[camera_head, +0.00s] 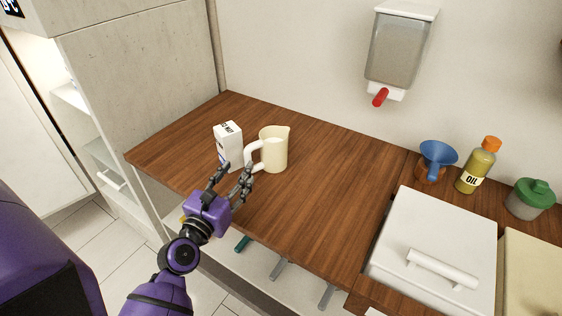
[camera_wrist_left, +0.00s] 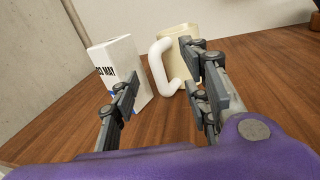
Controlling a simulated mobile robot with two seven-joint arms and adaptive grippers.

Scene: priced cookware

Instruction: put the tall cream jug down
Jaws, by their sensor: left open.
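The tall cream jug (camera_head: 275,149) stands upright on the wooden counter (camera_head: 310,200), with its white handle toward the left. In the left wrist view the jug (camera_wrist_left: 178,50) stands just beyond my fingers, partly hidden by the right-hand finger. My left gripper (camera_head: 233,178) is open in front of the jug, near its handle. In the left wrist view the gripper (camera_wrist_left: 160,105) has its fingers apart with nothing between them. My right gripper is not in view.
A white carton (camera_head: 229,146) with dark lettering stands close to the jug's left. A blue funnel (camera_head: 437,157), an oil bottle (camera_head: 476,167) and a green-lidded jar (camera_head: 530,198) stand at the right behind a white lidded box (camera_head: 436,240). The counter's middle is clear. A dispenser (camera_head: 400,48) hangs on the wall.

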